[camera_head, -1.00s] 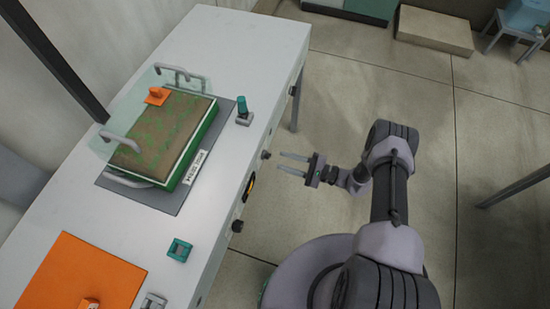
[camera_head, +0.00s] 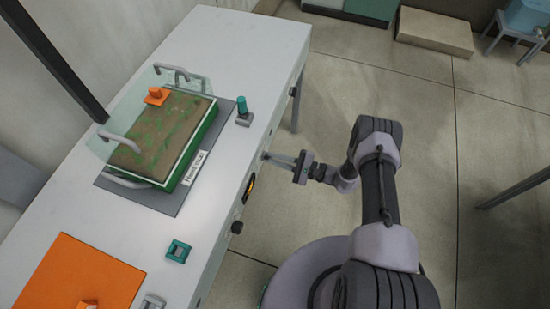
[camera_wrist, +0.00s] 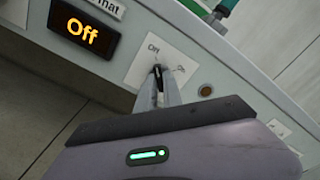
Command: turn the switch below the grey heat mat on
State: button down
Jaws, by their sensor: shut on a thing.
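The grey heat mat (camera_head: 110,187) lies on the white bench top under a green-sided tray (camera_head: 165,140) of soil with a clear lid. Its switch is on the bench's front face, where the wrist view shows a white plate (camera_wrist: 140,70) with small lettering and a dark knob (camera_wrist: 158,76). A display (camera_wrist: 80,32) beside the plate reads "Off" in orange. My gripper (camera_head: 268,155) is at the front face, and its fingers (camera_wrist: 158,92) are shut on the knob. The fingers hide much of the knob.
Other dark knobs, one of them (camera_head: 237,227) nearer the camera, stick out of the same front face. A small teal-topped part (camera_head: 243,112) stands on the bench edge above. An orange mat (camera_head: 80,275) lies on the bench.

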jog(key=m+b, duration=0.3)
jog(key=m, duration=0.1)
jog(key=shift+f+m, duration=0.15)
jog(key=shift+m, duration=0.15)
jog(key=m+b, duration=0.2)
jog(key=m, duration=0.2)
jog(key=shift+m, duration=0.3)
jog(key=m+b, duration=0.1)
jog(key=m, duration=0.3)
jog(key=shift+m, duration=0.3)
jog(key=shift+s+m+b, duration=0.1)
jog(key=shift+m+b, duration=0.55)
jog(key=shift+m, duration=1.35)
jog(key=c, duration=1.5)
grip_release()
